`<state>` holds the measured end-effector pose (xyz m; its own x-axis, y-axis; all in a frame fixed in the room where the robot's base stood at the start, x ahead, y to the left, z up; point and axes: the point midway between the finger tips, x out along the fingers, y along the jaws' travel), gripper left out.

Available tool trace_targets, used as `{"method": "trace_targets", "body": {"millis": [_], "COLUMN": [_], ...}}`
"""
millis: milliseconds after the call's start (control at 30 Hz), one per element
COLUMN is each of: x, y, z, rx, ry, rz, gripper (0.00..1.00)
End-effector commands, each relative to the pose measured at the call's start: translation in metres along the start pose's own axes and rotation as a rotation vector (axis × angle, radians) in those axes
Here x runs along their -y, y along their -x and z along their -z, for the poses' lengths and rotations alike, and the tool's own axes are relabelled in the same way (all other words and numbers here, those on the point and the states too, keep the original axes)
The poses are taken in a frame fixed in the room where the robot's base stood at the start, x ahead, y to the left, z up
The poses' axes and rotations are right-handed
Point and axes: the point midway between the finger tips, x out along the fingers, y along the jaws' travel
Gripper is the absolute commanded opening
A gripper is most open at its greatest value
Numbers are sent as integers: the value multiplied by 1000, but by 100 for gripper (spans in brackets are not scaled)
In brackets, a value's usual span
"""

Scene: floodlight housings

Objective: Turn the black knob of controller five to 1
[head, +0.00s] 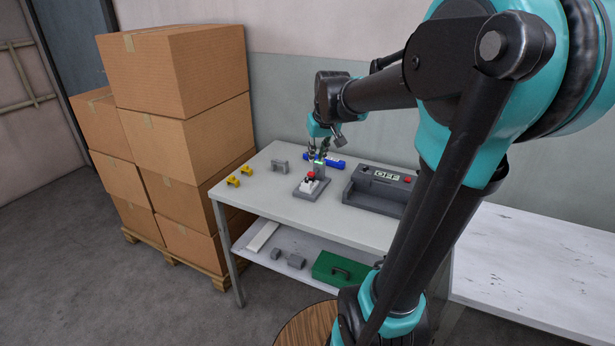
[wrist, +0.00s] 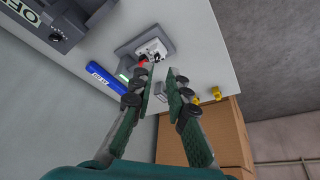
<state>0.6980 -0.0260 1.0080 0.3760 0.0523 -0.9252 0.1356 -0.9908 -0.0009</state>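A grey controller box (head: 374,204) with an OFF display stands at the right of the grey table. It is partly in the wrist view's top left corner (wrist: 32,28), where a dark knob (wrist: 57,36) shows on its panel. I cannot read a number five or the knob's setting. My gripper (head: 320,152) hangs over the back of the table, left of this box. In the wrist view, the two fingers (wrist: 160,85) are apart with nothing between them.
A blue labelled bar (head: 336,164) lies near the gripper. Yellow pieces (head: 233,181) and a grey bracket (head: 279,166) are on the table's left. A green case (head: 335,272) is on the lower shelf. Cardboard boxes (head: 190,130) stand left.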

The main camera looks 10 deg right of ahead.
Motion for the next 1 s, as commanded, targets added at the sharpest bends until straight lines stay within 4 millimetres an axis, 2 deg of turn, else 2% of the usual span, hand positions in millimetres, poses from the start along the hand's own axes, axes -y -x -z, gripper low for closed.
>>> {"method": "trace_targets", "body": {"millis": [33, 100, 267, 467, 1000], "x": [-1, -1, -1, -1, 0], "y": [7, 13, 11, -20, -121], "z": [16, 29, 37, 36, 36], "rx": [-1, -2, -3, -3, -3], "ry": [7, 16, 22, 21, 20], "rz": [3, 6, 8, 8, 7], "gripper": [16, 16, 16, 16, 16]}}
